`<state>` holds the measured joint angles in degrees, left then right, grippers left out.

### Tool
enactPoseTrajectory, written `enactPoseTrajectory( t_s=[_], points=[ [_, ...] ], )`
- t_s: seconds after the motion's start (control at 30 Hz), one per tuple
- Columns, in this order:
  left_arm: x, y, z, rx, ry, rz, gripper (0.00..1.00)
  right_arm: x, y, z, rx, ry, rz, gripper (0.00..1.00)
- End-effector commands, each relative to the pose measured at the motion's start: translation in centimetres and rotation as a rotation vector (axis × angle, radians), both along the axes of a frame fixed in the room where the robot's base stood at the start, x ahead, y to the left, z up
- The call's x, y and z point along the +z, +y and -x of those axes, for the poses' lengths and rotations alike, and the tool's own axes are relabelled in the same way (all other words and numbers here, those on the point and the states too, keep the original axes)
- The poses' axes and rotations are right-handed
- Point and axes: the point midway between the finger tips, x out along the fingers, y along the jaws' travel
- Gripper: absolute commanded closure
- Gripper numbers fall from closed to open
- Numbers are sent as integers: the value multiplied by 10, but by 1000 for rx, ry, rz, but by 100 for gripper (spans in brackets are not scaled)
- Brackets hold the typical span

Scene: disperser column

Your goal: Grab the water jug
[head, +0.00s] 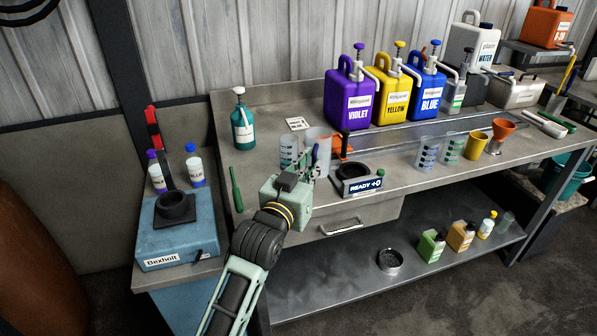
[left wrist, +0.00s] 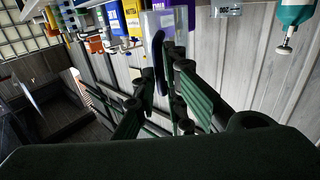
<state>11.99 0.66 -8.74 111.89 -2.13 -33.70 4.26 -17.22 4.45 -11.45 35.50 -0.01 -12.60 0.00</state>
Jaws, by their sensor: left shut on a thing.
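A white jug labelled WATER (head: 473,52) stands at the back right of the bench, well away from my left gripper. My left gripper (head: 308,152) is at the bench's front left, beside a translucent pitcher (head: 319,138). In the left wrist view my fingers (left wrist: 170,72) are closed together right at the translucent pitcher (left wrist: 160,24), around a dark, handle-like strip. The gripper is shut on that pitcher, it seems by its handle; the fingers partly hide the grip. My right gripper is not in view.
Violet (head: 350,98), yellow (head: 393,92) and blue (head: 428,80) pump jugs stand at the back. A graduated beaker (head: 289,150) is just left of the pitcher. A READY scale (head: 358,184) is close on the right. A teal pump bottle (head: 242,124) stands behind left.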

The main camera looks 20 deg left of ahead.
Motion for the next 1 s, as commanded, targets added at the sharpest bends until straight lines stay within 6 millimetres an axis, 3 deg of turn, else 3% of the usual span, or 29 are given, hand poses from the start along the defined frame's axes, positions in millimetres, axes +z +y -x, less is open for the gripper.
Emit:
enactPoseTrajectory(
  t_s=[0.5,1.0],
  points=[
    [29,-44,13,-1,-4,1,100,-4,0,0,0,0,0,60],
    [38,-58,17,0,-4,1,100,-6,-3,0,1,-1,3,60]
  ],
)
